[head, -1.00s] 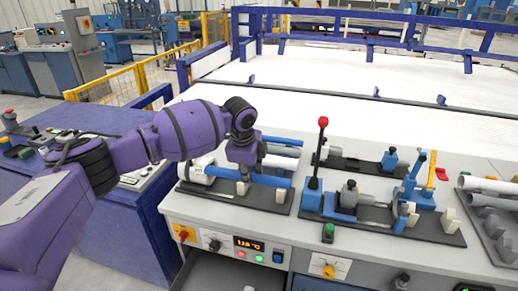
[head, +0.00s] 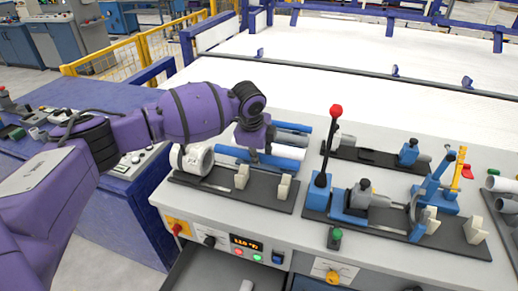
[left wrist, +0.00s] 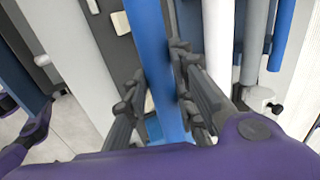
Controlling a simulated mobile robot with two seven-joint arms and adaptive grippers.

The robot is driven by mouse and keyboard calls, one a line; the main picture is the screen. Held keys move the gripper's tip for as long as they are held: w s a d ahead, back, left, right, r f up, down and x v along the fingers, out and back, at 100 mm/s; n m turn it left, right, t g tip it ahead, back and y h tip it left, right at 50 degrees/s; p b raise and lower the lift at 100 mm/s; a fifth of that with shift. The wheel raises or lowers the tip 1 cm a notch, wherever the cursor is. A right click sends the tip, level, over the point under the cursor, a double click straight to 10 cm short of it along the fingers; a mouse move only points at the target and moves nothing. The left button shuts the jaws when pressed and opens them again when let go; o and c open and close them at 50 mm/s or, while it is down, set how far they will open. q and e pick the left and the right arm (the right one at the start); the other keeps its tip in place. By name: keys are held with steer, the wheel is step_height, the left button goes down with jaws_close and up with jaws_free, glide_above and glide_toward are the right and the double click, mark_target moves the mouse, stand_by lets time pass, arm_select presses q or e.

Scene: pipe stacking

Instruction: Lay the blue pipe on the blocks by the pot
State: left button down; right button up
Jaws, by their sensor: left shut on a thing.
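My left gripper (head: 262,158) is shut on the blue pipe (head: 231,153), which it holds roughly level. The left wrist view shows the pipe (left wrist: 153,45) between the fingers (left wrist: 160,90). The white pot (head: 197,160) stands at the left end of a dark base. Two cream blocks (head: 241,177) (head: 284,188) stand on that base, right of the pot. In the head view the pipe appears just behind and above the blocks; contact cannot be told. A cream block (left wrist: 121,22) shows left of the pipe in the wrist view. My right gripper is not in view.
A white pipe (left wrist: 217,45), a grey pipe and another blue pipe (left wrist: 283,35) lie beside the held one. A red-knobbed lever (head: 335,110) and blue clamps stand to the right. A drawer (head: 222,272) is open below the bench front.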

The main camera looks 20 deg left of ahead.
arm_select(q)
step_height(320, 180, down, 7)
steer(key=shift+f+b, duration=0.15)
steer(key=shift+b, duration=1)
steer(key=c, duration=1.4)
jaws_free()
steer(key=v, duration=1.2)
